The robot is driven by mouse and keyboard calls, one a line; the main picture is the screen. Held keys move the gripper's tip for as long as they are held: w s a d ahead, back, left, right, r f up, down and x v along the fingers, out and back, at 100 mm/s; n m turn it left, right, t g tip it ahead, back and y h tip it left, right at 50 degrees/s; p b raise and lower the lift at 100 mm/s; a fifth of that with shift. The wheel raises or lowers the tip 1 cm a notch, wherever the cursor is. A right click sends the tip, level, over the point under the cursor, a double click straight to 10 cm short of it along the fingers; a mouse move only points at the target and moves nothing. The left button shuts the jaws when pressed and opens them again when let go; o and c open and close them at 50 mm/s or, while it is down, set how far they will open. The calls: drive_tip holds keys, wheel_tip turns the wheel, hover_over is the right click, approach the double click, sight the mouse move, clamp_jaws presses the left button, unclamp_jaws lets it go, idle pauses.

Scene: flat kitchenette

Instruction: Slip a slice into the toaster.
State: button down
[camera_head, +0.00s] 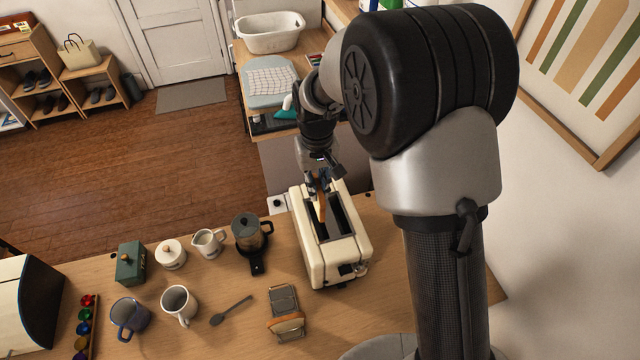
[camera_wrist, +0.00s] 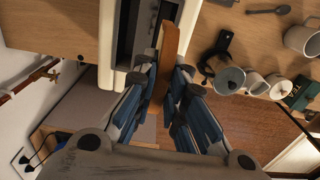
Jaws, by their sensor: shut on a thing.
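The cream toaster (camera_head: 347,263) stands on the wooden counter, with two long dark slots on top. It also shows at the upper left in the wrist view (camera_wrist: 108,45). My gripper (camera_head: 318,187) is at the toaster's far end, shut on a brown-crusted bread slice (camera_head: 322,208). In the wrist view the slice (camera_wrist: 169,55) stands edge-on between the fingers (camera_wrist: 162,85), beside the dark slot openings. Whether its lower edge is inside a slot cannot be told. Another slice (camera_head: 289,327) sits in a small rack (camera_head: 284,298) in front of the toaster.
A coffee pot (camera_head: 246,232), white jug (camera_head: 208,242), white lidded pot (camera_head: 171,254) and green canister (camera_head: 130,264) stand left of the toaster. Two mugs (camera_head: 179,304) (camera_head: 129,317) and a spoon (camera_head: 231,311) are nearer.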

sight(317, 205)
drive_tip(key=shift+f+b, duration=2.7)
drive_tip(key=shift+f, duration=1.25)
drive_tip(key=c, duration=1.6)
unclamp_jaws()
drive_tip(key=shift+o, duration=0.2)
drive_tip(key=shift+r+p, duration=2.8)
drive_tip(key=shift+r, duration=1.25)
